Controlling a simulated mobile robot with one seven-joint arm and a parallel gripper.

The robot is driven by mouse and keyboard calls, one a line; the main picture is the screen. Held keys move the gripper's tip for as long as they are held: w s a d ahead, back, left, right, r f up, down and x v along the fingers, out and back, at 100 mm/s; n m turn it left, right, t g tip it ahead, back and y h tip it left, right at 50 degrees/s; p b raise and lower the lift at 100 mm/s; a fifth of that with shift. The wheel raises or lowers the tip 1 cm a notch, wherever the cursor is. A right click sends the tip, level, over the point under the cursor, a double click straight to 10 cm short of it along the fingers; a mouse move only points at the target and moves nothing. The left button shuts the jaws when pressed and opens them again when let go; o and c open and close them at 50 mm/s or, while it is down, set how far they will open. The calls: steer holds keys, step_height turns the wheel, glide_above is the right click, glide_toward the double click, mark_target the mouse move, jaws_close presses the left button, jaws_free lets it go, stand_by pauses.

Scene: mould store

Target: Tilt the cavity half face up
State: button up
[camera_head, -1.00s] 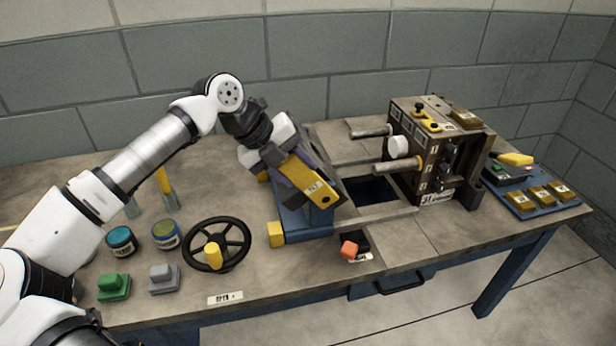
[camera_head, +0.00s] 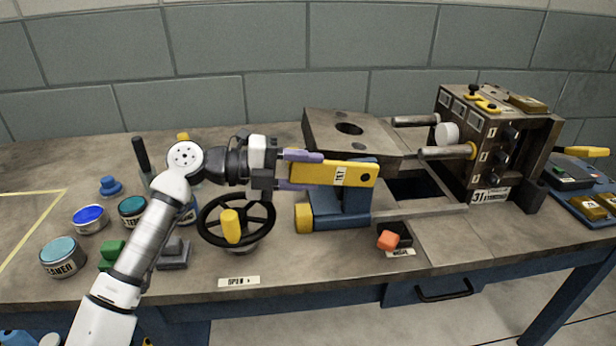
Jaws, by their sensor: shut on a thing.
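The cavity half (camera_head: 375,134) is a grey-brown steel block with a round dark hole in its upper face. It lies nearly level, face up, behind the blue tilting stand (camera_head: 345,208). A yellow lever (camera_head: 350,174) with a white label runs almost level across the front of the stand. My gripper (camera_head: 305,171) comes from the left and is shut on the lever's left end, with its purple-padded fingers above and below it. The block's underside and its seat on the stand are hidden.
The other mould half (camera_head: 480,150) stands at right with guide pins pointing left. A black handwheel (camera_head: 236,220) is below my gripper. An orange-topped switch (camera_head: 390,239) sits near the front edge. Several tins, one blue-topped (camera_head: 90,217), stand at left.

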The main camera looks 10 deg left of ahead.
steer(key=shift+f+h+b, duration=0.35)
steer(key=shift+h+b, duration=0.05)
steer(key=o, duration=1.4)
steer(key=v, duration=1.3)
steer(key=shift+s+a, duration=0.25)
steer(key=shift+a, duration=0.1)
